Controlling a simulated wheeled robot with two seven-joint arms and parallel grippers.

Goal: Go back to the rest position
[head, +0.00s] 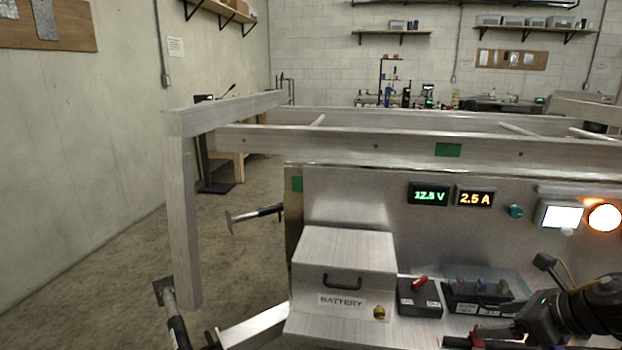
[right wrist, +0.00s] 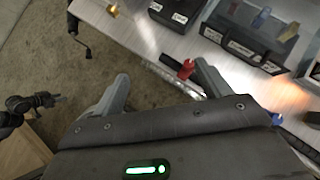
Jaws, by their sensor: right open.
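My right gripper (head: 490,338) reaches in from the lower right of the head view, low in front of the panel's ledge. In the right wrist view its two grey fingers (right wrist: 161,72) are spread apart with nothing held between them. A red clip-like piece (right wrist: 187,68) shows close to the right-hand finger, by the ledge's edge. I cannot tell whether they touch. My left gripper cannot be made out in the head view.
The aluminium trailer frame (head: 375,147) spans the view. Its panel carries a battery box (head: 343,262), a small black box (head: 418,297), a divided bin (head: 478,298), lit meters (head: 428,194) and a glowing lamp (head: 604,217). Open floor (head: 110,250) lies left.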

